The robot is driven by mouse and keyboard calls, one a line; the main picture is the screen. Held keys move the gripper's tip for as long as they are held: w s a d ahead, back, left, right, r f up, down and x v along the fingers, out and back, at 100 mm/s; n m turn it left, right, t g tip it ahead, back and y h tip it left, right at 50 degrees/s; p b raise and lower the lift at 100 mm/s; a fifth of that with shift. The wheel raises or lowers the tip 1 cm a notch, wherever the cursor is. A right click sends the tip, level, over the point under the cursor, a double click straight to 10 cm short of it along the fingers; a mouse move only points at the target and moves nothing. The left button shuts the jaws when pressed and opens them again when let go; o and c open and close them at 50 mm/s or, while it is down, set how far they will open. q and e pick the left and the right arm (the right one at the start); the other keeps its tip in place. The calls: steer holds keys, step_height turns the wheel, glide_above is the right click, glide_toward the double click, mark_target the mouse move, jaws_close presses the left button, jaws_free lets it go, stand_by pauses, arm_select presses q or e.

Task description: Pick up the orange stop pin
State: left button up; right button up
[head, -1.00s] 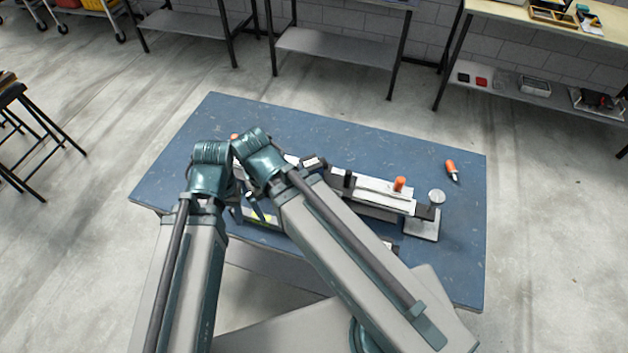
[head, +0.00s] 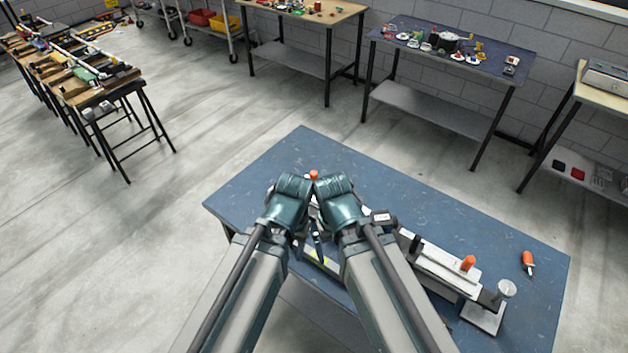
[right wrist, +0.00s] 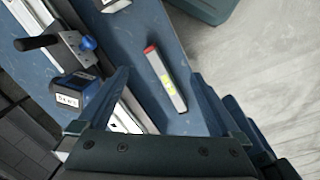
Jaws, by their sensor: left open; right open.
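Three orange parts show in the head view, and I cannot tell for sure which is the stop pin. One orange upright peg (head: 468,263) stands on the pale rail (head: 440,268) at the right. An orange piece with a pale, dark-tipped end (head: 528,260) lies on the blue table (head: 400,200) further right. Another orange top (head: 314,175) shows just behind my wrists. My left gripper (head: 302,232) is mostly hidden by the arms. My right gripper (right wrist: 165,78) is open and empty, pointing down, with a grey bar (right wrist: 168,84) below between its fingers.
The grey bar has a red end and yellow label. A dark labelled block (right wrist: 70,92) and a blue knob (right wrist: 88,43) are beside it in the right wrist view. A round-topped stand (head: 484,316) is at the rail's right end. The table's back is clear.

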steer(key=shift+c, duration=0.4)
steer(key=w, duration=0.2)
steer(key=w+n, duration=0.1)
steer(key=shift+w+a+r+p, duration=0.3)
steer(key=shift+w+r+p, duration=0.05)
steer(key=shift+w, duration=0.05)
steer(key=c, duration=0.4)
steer(key=n+y+p, duration=0.1)
steer(key=n+p, duration=0.2)
steer(key=n, duration=1.2)
glide_toward(313, 173)
step_height(313, 173, down, 5)
steer(key=b, duration=0.8)
steer(key=shift+s+d+f, duration=0.1)
steer(key=shift+s+d, duration=0.05)
steer(key=shift+s, duration=0.05)
steer(key=shift+f, duration=0.1)
steer(key=shift+f, duration=0.1)
